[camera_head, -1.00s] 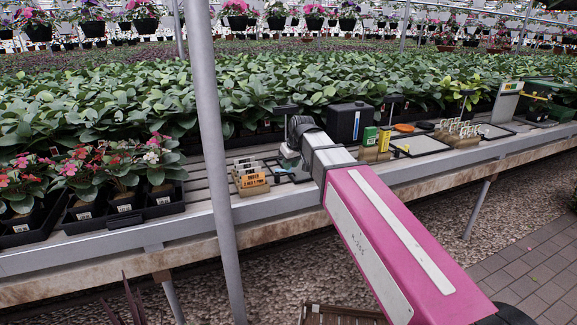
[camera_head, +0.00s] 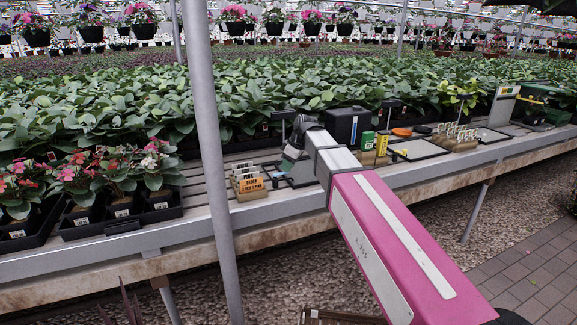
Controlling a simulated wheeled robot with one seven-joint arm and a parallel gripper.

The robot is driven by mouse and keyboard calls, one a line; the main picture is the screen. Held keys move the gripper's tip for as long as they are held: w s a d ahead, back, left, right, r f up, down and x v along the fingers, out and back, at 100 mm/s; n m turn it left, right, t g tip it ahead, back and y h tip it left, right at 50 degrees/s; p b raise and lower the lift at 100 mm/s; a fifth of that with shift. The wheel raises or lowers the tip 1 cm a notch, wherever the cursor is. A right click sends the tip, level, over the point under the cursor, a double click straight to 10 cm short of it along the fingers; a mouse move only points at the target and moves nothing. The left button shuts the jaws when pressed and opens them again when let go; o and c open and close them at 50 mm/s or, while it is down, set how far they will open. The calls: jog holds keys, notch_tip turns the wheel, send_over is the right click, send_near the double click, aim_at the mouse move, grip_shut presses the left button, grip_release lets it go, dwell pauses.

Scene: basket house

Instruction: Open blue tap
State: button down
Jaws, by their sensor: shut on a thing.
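My arm reaches to the bench, and my gripper (camera_head: 291,158) is low over its front part, beside a dark T-topped post (camera_head: 284,113). Its fingers are small and partly hidden behind my wrist. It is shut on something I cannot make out. A black box (camera_head: 343,123) with a blue upright strip on its front stands just right of my wrist. I cannot pick out a blue tap; it may be hidden by my arm or too small to see.
Yellow and green boxes (camera_head: 367,140), a shallow tray (camera_head: 418,150) and a label rack (camera_head: 456,137) lie to the right. A grey pole (camera_head: 208,150) rises in front of the bench. Potted flowers (camera_head: 120,180) fill the left.

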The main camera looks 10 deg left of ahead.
dwell(0.3)
jog(key=c, duration=1)
grip_release()
jog(key=v, duration=1)
jog(key=shift+d+r, duration=0.2)
jog(key=shift+r, duration=0.15)
